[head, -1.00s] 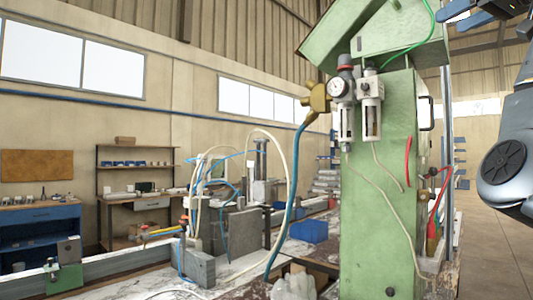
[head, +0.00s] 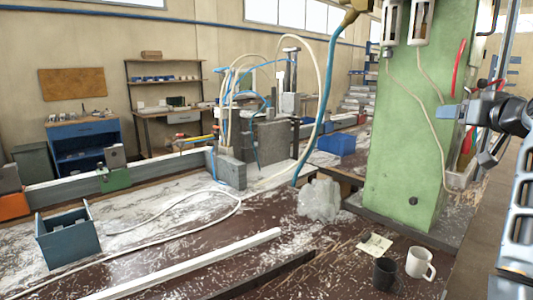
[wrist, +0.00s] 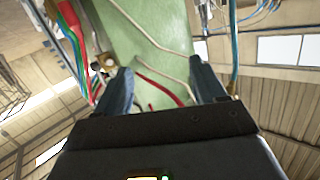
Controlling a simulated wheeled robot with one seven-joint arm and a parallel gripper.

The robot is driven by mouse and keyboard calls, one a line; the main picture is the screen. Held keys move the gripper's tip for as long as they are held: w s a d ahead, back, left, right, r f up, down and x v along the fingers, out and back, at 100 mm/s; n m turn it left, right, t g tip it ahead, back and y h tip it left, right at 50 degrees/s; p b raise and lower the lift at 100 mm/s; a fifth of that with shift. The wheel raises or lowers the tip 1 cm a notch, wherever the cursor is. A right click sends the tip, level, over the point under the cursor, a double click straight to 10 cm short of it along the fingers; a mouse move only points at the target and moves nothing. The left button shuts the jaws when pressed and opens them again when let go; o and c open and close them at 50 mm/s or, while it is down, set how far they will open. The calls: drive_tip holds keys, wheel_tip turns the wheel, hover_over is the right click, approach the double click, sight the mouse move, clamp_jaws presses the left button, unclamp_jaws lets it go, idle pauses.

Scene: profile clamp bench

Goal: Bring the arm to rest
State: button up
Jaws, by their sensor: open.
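My gripper (head: 465,130) is at the right edge of the head view, in front of the green machine column (head: 405,150). Its two blue-grey fingers point left and stand apart. In the wrist view, my gripper (wrist: 163,88) is open with nothing between the fingers. The green column (wrist: 140,25) fills the space beyond the fingertips, with a red hose and a pale hose across it. I cannot tell how far the fingertips are from the column.
The bench holds a grey bin (head: 68,240), a pale profile bar (head: 190,265), a dark cup (head: 385,274), a white mug (head: 420,262) and a crumpled clear bag (head: 319,200). A blue bin (head: 336,143) stands farther back. Hoses hang around the column.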

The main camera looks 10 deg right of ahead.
drive_tip(key=s+a+f, duration=0.3)
drive_tip(key=f, duration=0.7)
drive_tip(key=s+a+f, duration=0.3)
drive_tip(key=a+f, duration=0.1)
drive_tip(key=f, duration=0.6)
drive_tip(key=s+a+f+n+g, duration=0.1)
drive_tip(key=s+a+f, duration=0.8)
drive_tip(key=s+f, duration=0.5)
drive_tip(key=s+a+r+n+y, duration=0.1)
drive_tip(key=s+a, duration=0.3)
drive_tip(key=s, duration=0.7)
drive_tip(key=s+a+r+y, duration=0.1)
drive_tip(key=s+a, duration=0.4)
drive_tip(key=s, duration=0.6)
drive_tip(key=s+a+r+n+y, duration=0.1)
drive_tip(key=s+a, duration=0.4)
drive_tip(key=s, duration=0.6)
drive_tip(key=shift+s+a+n, duration=0.25)
drive_tip(key=shift+n, duration=0.05)
drive_tip(key=shift+r, duration=0.1)
